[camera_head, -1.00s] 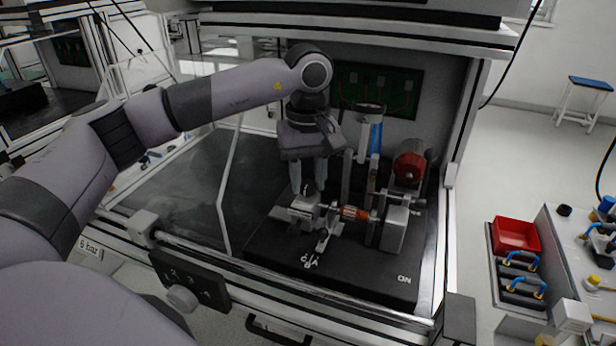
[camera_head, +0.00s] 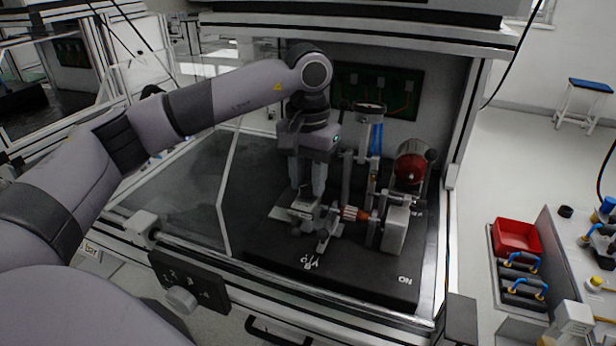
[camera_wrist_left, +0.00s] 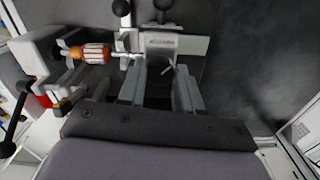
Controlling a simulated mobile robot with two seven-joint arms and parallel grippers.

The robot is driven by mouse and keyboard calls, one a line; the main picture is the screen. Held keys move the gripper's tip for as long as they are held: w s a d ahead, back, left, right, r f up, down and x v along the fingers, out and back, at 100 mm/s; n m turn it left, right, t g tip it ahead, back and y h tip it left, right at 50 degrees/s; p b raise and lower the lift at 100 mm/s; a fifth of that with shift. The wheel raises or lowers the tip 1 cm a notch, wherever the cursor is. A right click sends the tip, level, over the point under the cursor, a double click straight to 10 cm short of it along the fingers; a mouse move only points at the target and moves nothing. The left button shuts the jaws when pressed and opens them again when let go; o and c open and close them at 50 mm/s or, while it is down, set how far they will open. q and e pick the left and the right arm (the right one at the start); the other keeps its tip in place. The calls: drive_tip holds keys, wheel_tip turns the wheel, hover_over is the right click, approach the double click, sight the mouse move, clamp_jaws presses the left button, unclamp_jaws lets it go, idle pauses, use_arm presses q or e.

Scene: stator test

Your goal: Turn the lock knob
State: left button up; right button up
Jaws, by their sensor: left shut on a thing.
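My left gripper (camera_head: 308,190) points down into the test cabinet over a small grey clamping fixture (camera_head: 325,212) on the black base. In the left wrist view its two fingers (camera_wrist_left: 162,76) are closed in on the lock knob (camera_wrist_left: 167,70), a small pale part at the fixture's grey block (camera_wrist_left: 160,46). The fingers hide most of the knob, so its turned angle cannot be told. An orange-and-silver stator or rotor part (camera_wrist_left: 91,53) lies beside it on the shaft line and also shows in the head view (camera_head: 352,214). My right gripper is not in view.
Black ball-ended levers (camera_wrist_left: 163,5) stand close by the fixture. A red cylinder (camera_head: 411,168) and upright posts are to the right. The cabinet's front rail and a numbered dial (camera_head: 181,299) are in front. The dark floor left of the base is clear.

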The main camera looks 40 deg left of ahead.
sight(308, 185)
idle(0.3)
use_arm(q)
drive_tip(key=o, duration=1)
drive_tip(key=shift+o, duration=0.2)
drive_tip(key=shift+r, duration=3.65)
